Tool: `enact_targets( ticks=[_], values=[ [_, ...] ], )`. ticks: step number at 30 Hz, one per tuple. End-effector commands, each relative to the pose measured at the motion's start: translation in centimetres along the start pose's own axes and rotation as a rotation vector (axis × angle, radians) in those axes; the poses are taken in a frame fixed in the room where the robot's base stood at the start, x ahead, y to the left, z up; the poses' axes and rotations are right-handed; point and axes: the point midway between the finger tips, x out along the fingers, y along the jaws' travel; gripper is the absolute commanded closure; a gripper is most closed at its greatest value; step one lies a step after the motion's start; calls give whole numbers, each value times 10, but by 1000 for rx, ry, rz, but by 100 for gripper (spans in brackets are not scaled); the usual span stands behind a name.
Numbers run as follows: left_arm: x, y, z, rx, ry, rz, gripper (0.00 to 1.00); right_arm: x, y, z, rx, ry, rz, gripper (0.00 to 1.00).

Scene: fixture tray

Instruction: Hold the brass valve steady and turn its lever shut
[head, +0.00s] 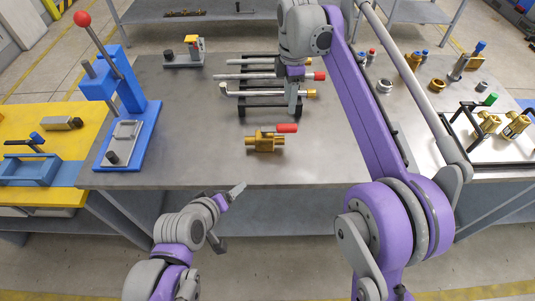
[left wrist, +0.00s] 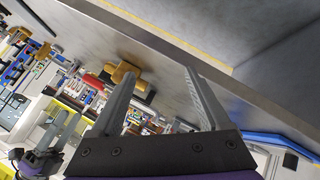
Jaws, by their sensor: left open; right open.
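The brass valve (head: 265,142) lies on the grey table near its front edge. Its red lever (head: 287,128) sticks out to the right along the valve's top. The valve (left wrist: 123,72) and its red lever (left wrist: 93,82) also show in the left wrist view, beyond one finger. My left gripper (head: 232,216) is open and empty, in front of the table edge and apart from the valve; its spread fingers (left wrist: 158,70) show in the left wrist view. My right gripper (head: 292,98) points down over the right part of the pipe rack, behind the valve; its fingers overlap in this view.
A black rack (head: 242,110) with several pipes stands behind the valve. A blue lever press (head: 145,125) stands at the left end of the table. Brass fittings (head: 487,122) and other parts lie at the right. The table left of the valve is clear.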

Motion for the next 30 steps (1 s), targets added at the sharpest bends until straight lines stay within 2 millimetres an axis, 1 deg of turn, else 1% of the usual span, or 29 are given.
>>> enact_targets(
  ticks=[1,3,5,6,8,9,13,15,18,21,24,27,30],
  values=[
    [12,21,-6,-102,30,73,10,0,0,0,0,0,0,50],
    [24,47,-14,-269,69,176,0,0,0,0,1,0,0,50],
    [33,67,-21,-418,94,263,0,0,0,0,1,0,1,50],
    [38,79,-25,-519,106,319,0,0,0,0,1,0,1,50],
    [44,95,-31,-674,118,403,0,0,0,0,1,0,1,50],
    [48,104,-34,-780,123,457,0,0,0,0,2,0,1,50],
    [59,124,-42,-1129,121,623,0,0,0,0,2,0,1,50],
    [64,129,-43,-1321,112,706,0,0,0,0,2,0,1,50],
    [72,130,-42,-1595,92,812,0,0,0,0,2,0,1,50],
    [79,123,-36,-1848,71,901,0,0,0,0,2,0,1,50],
    [86,113,-30,-2056,58,968,0,0,0,0,2,0,1,50],
    [91,103,-22,-2207,50,1012,0,0,0,0,2,0,1,50],
    [94,96,-18,-2299,47,1039,0,0,0,0,2,0,1,50]
  ],
)
